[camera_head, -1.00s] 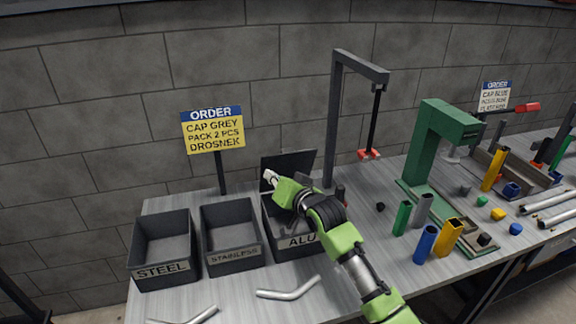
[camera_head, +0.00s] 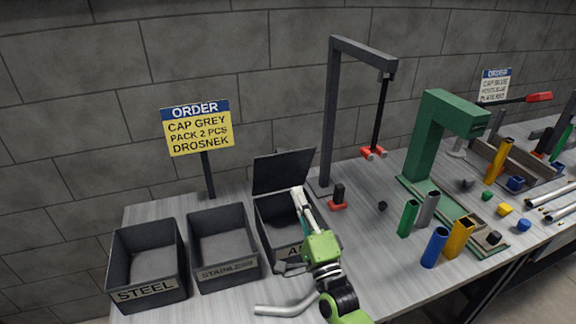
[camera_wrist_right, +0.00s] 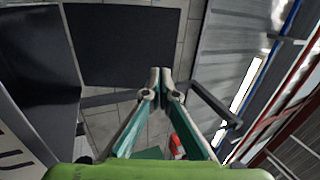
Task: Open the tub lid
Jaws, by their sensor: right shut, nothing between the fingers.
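The tub marked ALU (camera_head: 290,248) stands on the bench as the rightmost of three dark bins. Its flat dark lid (camera_head: 283,172) stands raised at the tub's back edge, tilted slightly back, so the tub is open. The lid also shows as a dark panel in the right wrist view (camera_wrist_right: 122,45). My right gripper (camera_head: 298,192) is over the tub, in front of the lid's lower right part. Its fingers are together and empty, also in the wrist view (camera_wrist_right: 160,72). My gripper and arm hide part of the tub and its label. My left gripper is not in view.
The STEEL bin (camera_head: 147,290) and STAINLESS bin (camera_head: 228,270) stand open to the left. A grey frame (camera_head: 330,120) rises right behind the tub. A green press (camera_head: 425,140) and several coloured tubes stand further right. A bent metal tube (camera_head: 285,308) lies in front.

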